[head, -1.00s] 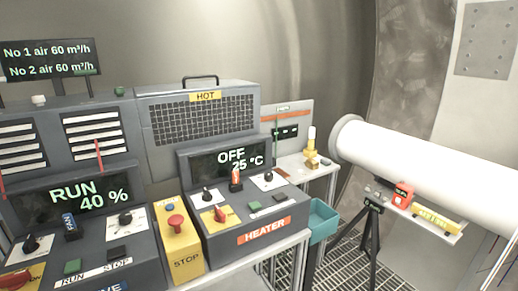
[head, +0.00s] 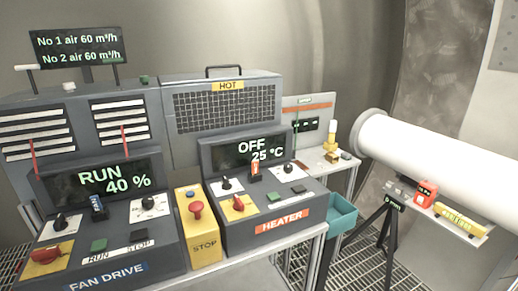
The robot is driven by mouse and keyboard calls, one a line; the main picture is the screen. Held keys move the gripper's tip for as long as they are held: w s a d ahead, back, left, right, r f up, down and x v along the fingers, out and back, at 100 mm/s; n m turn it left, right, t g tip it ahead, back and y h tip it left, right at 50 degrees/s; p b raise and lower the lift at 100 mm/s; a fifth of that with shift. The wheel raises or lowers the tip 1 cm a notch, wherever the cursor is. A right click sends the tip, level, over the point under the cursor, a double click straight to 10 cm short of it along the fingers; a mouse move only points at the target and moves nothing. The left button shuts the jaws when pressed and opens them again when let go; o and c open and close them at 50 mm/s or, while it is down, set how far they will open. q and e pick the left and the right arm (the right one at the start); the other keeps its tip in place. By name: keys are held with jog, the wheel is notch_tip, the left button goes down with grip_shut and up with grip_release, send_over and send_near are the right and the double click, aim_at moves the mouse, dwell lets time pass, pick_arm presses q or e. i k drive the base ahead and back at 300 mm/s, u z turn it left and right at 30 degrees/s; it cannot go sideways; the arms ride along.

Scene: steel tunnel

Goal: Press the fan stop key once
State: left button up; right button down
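The fan drive box (head: 160,262) stands at the lower left, its front labelled FAN DRIVE. Its display (head: 100,182) reads RUN 40 %. The fan stop key (head: 138,236) is a small dark key on the sloping panel, above the word STOP. A green run key (head: 98,246) sits to its left, above the word RUN. Neither of my grippers is in view, and nothing covers the stop key.
A yellow box marked STOP with a red button (head: 196,209) stands right beside the fan drive. The heater box (head: 282,225) further right reads OFF 25 °C. A red-handled switch (head: 46,256) is at the panel's left. A teal bin (head: 340,214) hangs at the bench's right end.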

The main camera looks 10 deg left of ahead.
aim_at(142, 234)
jog(key=u, duration=1.4)
